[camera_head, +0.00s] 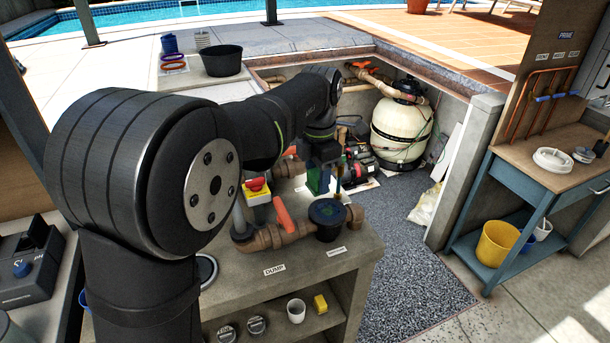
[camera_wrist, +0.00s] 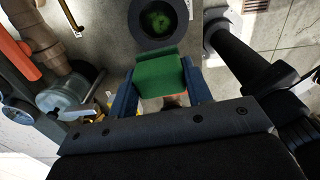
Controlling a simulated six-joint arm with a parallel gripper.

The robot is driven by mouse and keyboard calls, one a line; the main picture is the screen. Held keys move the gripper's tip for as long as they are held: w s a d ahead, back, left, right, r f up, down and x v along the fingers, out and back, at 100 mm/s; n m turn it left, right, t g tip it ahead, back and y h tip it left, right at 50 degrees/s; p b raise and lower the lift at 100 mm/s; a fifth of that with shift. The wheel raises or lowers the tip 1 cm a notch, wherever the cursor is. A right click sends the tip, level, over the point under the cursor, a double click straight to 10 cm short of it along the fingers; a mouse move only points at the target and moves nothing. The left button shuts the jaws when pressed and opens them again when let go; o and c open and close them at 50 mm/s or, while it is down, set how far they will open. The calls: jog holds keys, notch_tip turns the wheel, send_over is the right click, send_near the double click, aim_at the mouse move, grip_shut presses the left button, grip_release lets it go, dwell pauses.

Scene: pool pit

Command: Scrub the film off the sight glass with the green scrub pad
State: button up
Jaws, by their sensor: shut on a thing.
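My gripper (camera_wrist: 165,94) is shut on the green scrub pad (camera_wrist: 158,75), which sits between its two blue fingers in the wrist view. The sight glass (camera_wrist: 158,18) is a round pane with patchy green film inside a thick dark ring, at the top of the wrist view. The pad's far edge lies just below the ring in that picture; I cannot tell whether they touch. In the head view my gripper (camera_head: 322,172) is over the far side of the bench, with a bit of green pad (camera_head: 314,181) showing.
Brown pipework with an orange handle (camera_head: 283,214) and a dark round lid (camera_head: 327,212) stands on the bench near my gripper. A red-and-yellow switch (camera_head: 256,187) is to the left.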

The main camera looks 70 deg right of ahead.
send_over(318, 213)
jog(key=shift+a+f, duration=0.2)
jog(key=shift+f, duration=3.05)
jog(key=shift+s+d+f, duration=0.2)
jog(key=shift+d+f, duration=0.1)
jog(key=shift+f, duration=0.25)
jog(key=shift+c, duration=0.4)
jog(key=shift+s+d+f, duration=0.15)
jog(key=shift+s+d, duration=1.7)
jog(key=shift+s, duration=0.05)
jog(key=w+a, duration=0.4)
jog(key=shift+w+a, duration=0.2)
jog(key=shift+r, duration=4.1)
